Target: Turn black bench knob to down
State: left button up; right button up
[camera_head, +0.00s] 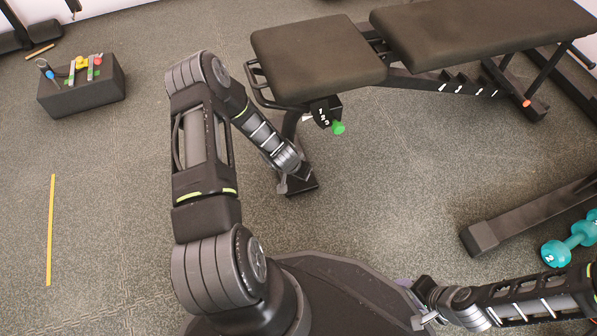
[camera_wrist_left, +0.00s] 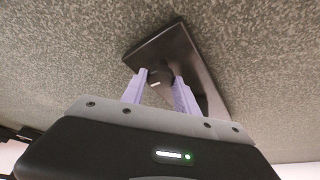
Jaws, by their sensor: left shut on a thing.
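The black bench (camera_head: 318,55) stands at the upper middle of the head view. Its foot (camera_head: 304,186) rests on the floor. In the left wrist view, the dark foot (camera_wrist_left: 185,50) has a small black knob (camera_wrist_left: 160,74) with a light mark on it. My left gripper (camera_wrist_left: 160,82) has its two purple fingers on either side of this knob, shut on it. In the head view my left gripper (camera_head: 292,178) is low at the foot, and its fingertips and the knob are hidden. My right gripper (camera_head: 424,303) is at the lower right, away from the bench, its finger opening unclear.
A green knob (camera_head: 338,127) sits under the bench seat. A black box (camera_head: 82,93) with coloured items is at the upper left. A yellow strip (camera_head: 51,230) lies on the floor. A teal dumbbell (camera_head: 556,253) and a black frame (camera_head: 480,238) are at the right.

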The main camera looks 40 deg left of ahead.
pick_arm(q)
jog(key=shift+n, duration=0.3)
grip_shut()
jog(key=n+y+p, duration=0.1)
jog(key=n, duration=0.1)
jog(key=n+p, duration=0.1)
jog(key=n, duration=0.1)
jog(key=shift+w+d+r+g+y+p, duration=0.1)
jog(key=shift+d+r+g+y+p, duration=0.1)
jog(key=shift+g+y+p, duration=0.15)
jog(key=n+y+p, duration=0.1)
jog(key=n, duration=0.2)
jog(key=shift+g, duration=0.35)
jog(key=n+p, duration=0.1)
jog(key=n, duration=0.1)
jog(key=shift+w+n+g+y, duration=0.1)
jog(key=shift+n+g+y, duration=0.2)
jog(key=shift+g+y, duration=0.1)
jog(key=n+g, duration=0.1)
jog(key=n, duration=0.1)
jog(key=shift+f+n, duration=0.2)
jog(key=shift+n, duration=0.2)
jog(key=shift+w+d+n+g+b, duration=0.15)
jog(key=shift+n+g, duration=0.3)
jog(key=shift+n, duration=0.65)
jog(key=shift+a+n+g+b, duration=0.15)
jog(key=shift+n+g, duration=0.3)
jog(key=shift+n, duration=0.65)
jog(key=shift+d, duration=0.1)
